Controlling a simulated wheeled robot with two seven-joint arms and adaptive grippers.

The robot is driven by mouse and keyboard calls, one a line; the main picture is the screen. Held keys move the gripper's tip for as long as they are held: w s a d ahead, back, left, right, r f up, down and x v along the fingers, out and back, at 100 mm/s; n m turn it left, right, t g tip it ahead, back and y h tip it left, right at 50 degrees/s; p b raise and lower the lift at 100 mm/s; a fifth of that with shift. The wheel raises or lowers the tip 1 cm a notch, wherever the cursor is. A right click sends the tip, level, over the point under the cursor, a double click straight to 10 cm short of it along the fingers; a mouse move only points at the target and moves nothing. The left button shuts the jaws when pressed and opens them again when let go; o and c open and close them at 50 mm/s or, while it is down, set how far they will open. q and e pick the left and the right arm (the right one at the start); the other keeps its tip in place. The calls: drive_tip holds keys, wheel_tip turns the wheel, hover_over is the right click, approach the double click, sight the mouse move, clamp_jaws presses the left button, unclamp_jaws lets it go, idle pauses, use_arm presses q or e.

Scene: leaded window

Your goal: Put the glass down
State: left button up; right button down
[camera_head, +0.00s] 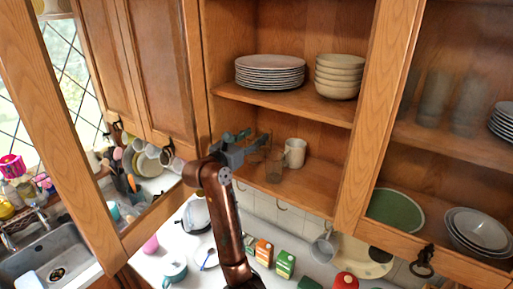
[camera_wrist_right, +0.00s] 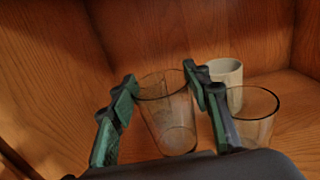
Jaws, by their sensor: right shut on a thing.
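My right gripper (camera_head: 243,146) reaches into the open cupboard, over its lower shelf (camera_head: 318,187). In the right wrist view the gripper (camera_wrist_right: 160,92) is shut on a clear, faintly brown glass (camera_wrist_right: 170,125), which stands upright between the two fingers. I cannot tell whether its base touches the shelf. A second clear glass (camera_wrist_right: 254,118) stands just right of the right finger; it also shows in the head view (camera_head: 274,168). A pale mug (camera_head: 295,152) stands behind that glass, also seen in the wrist view (camera_wrist_right: 228,76). My left gripper is not in view.
Stacked plates (camera_head: 270,72) and bowls (camera_head: 339,75) stand on the shelf above. Cupboard doors hang open at left and right. The lower shelf is bare right of the mug.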

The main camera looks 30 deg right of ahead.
wheel_tip(320, 180, down, 3)
drive_tip(key=shift+a+f+p, duration=0.1)
drive_tip(key=shift+f+p, duration=0.05)
drive_tip(key=shift+p, duration=0.4)
drive_tip(key=shift+f, duration=0.3)
drive_tip(key=shift+f, duration=0.15)
drive_tip(key=c, duration=1.4)
unclamp_jaws()
drive_tip(key=shift+o, duration=0.2)
